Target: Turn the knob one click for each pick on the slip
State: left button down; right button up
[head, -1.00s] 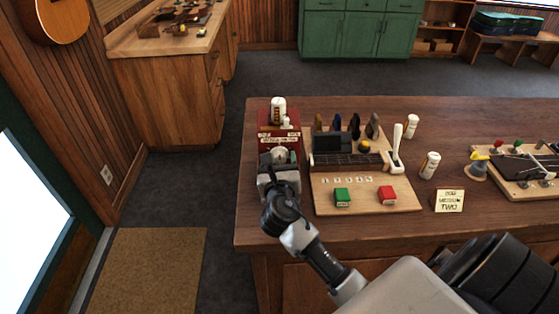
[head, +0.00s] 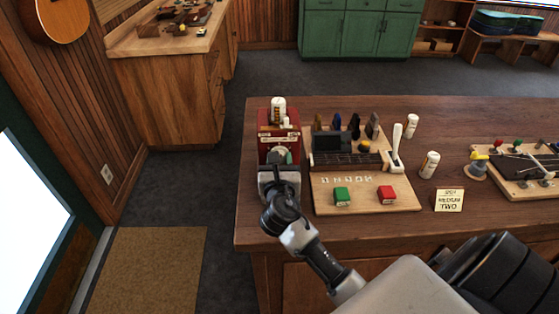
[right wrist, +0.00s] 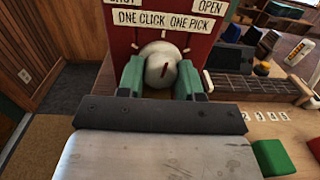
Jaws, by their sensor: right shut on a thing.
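A round pale knob (right wrist: 161,66) with a red mark sits on the front of a red box (head: 278,124). A label (right wrist: 160,20) above it reads "ONE CLICK ONE PICK"; the panel's corners read "OPEN" at right and apparently "SHUT" at left, partly cut off. My right gripper (right wrist: 160,76) is shut on the knob, one green-padded finger on each side; it also shows at the box in the head view (head: 282,163). A small cream slip (head: 449,200) stands at the table's front, its last line reading "TWO"; its upper lines are too small to read surely. My left gripper is not in view.
Right of the box, a wooden board (head: 325,205) bears a green block (head: 342,196), a red block (head: 387,195) and small white marks. Behind are several dark picks, a fretboard strip (head: 347,160) and a white lever (head: 397,147). White bottles (head: 429,164) stand further right.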

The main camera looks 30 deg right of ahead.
jog(key=m, duration=1)
jog(key=shift+m+b, duration=0.3)
jog(key=shift+b, duration=0.05)
jog(key=m+b, duration=0.1)
jog(key=m, duration=0.4)
jog(key=shift+y, duration=0.3)
jog(key=m+b, duration=0.1)
jog(key=m, duration=0.4)
jog(key=shift+r+m+y, duration=0.1)
jog(key=shift+m+y, duration=0.2)
jog(key=shift+m, duration=0.1)
jog(key=o, duration=0.9)
